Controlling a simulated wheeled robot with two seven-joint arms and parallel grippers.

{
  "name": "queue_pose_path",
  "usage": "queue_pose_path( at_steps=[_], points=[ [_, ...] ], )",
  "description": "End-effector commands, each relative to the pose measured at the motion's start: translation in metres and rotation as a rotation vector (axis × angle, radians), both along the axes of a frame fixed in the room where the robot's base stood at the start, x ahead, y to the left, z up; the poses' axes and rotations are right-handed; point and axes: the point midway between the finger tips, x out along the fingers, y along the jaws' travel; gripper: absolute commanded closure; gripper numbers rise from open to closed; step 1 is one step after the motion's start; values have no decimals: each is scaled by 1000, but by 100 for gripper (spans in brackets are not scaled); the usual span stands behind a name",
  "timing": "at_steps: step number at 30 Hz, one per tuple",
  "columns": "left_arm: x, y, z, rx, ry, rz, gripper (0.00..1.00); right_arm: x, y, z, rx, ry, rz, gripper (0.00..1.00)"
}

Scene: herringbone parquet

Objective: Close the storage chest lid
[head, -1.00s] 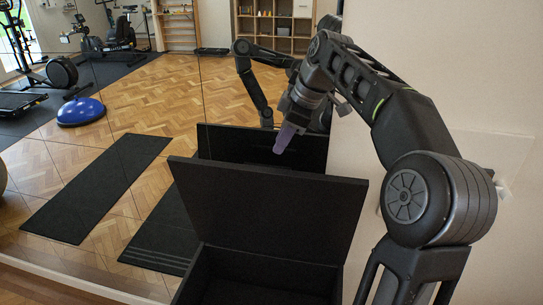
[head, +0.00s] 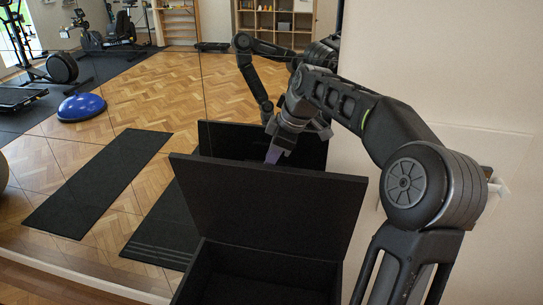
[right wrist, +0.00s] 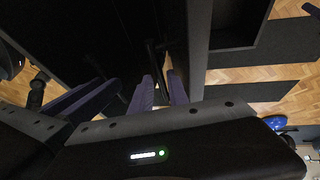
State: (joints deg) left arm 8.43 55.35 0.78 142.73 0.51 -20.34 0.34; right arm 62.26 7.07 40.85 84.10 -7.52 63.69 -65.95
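The black storage chest (head: 262,268) stands at the bottom of the head view, its inside dark. Its lid (head: 266,208) is raised and leans back past upright. My right gripper (head: 274,153) points down behind the lid's upper edge, its purple fingers partly hidden there. No contact with the lid is visible. In the right wrist view two purple fingers (right wrist: 162,92) lie close together with a narrow gap between them. Whether they are shut is unclear. My left gripper is not in view.
A large mirror behind the chest reflects the lid (head: 222,136), my arm and a gym room with a blue balance dome (head: 81,107) and dark mats (head: 100,180). A pale wall (head: 440,75) is on the right, close behind my right arm.

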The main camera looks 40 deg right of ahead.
Motion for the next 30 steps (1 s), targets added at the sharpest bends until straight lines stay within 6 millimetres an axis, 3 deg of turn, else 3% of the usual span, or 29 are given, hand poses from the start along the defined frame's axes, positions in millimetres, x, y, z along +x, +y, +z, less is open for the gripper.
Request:
queue_pose_path(
  at_steps=[5, 13, 30],
  points=[
    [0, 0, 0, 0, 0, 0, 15, 0, 0, 0, -1, -1, 0, 80],
    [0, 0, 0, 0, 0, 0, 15, 0, 0, 0, -1, -1, 0, 100],
    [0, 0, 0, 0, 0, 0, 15, 0, -1, 1, -1, -1, -1, 100]
  ],
)
